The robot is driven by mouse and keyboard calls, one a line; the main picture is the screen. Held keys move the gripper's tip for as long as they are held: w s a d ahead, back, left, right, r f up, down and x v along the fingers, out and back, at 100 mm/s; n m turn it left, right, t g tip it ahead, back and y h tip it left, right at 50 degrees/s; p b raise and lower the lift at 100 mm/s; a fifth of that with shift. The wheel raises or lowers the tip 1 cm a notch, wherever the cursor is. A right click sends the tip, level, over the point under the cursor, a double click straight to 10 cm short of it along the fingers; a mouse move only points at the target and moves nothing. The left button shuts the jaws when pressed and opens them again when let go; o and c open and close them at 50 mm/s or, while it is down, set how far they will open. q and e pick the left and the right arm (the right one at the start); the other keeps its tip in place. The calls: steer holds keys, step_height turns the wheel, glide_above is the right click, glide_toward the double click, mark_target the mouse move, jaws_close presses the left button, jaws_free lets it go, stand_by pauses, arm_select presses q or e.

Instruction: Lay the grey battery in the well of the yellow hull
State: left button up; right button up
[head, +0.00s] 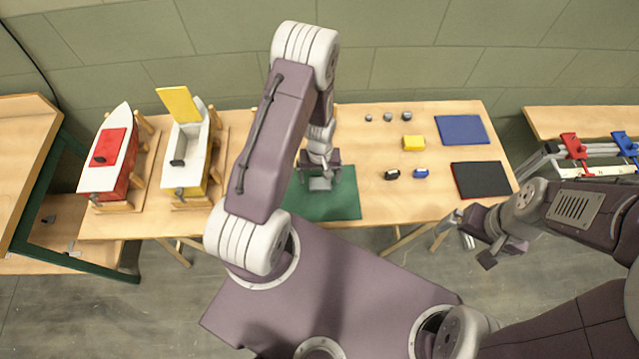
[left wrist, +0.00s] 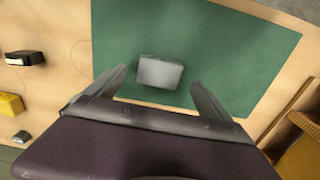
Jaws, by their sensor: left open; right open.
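The grey battery (head: 320,184) lies on the green mat (head: 345,203) near the middle of the table. It also shows in the left wrist view as a pale grey block (left wrist: 160,72). My left gripper (head: 320,174) is open above the mat, its fingers on either side of the battery with gaps showing. The yellow hull (head: 213,168) stands on a wooden stand at the left, with a white deck and its yellow hatch (head: 178,104) raised. A dark patch shows in its deck; I cannot tell the well's inside. My right gripper (head: 466,240) is open and empty off the table's front edge.
A red hull (head: 128,165) with a red hatch stands left of the yellow one. A yellow block (head: 413,143), small dark and blue pieces, a blue mat (head: 462,129) and a black mat (head: 481,179) lie at the right. Bare tabletop lies between.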

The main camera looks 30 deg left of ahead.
mark_target(320, 183)
arm_select(q)
step_height(320, 183, down, 3)
steer(key=shift+r, duration=0.15)
steer(key=shift+w+f, duration=0.2)
steer(key=shift+f, duration=0.15)
steer(key=shift+s, duration=0.15)
steer(key=c, duration=1.8)
steer(key=shift+c, duration=0.2)
steer(key=shift+r, duration=0.15)
steer(key=shift+r, duration=0.55)
step_height(320, 183, up, 3)
steer(key=shift+d+r+b, duration=0.1)
steer(key=shift+b, duration=0.2)
steer(key=s+d+r, duration=0.2)
steer(key=d, duration=0.1)
steer(key=s+d+r, duration=0.2)
steer(key=s, duration=0.1)
steer(key=s+d+r+b, duration=0.1)
steer(key=s+d+r, duration=0.1)
steer(key=d, duration=0.1)
steer(key=shift+s+d+r, duration=0.2)
steer(key=shift+d+r, duration=0.1)
steer(key=shift+d, duration=0.05)
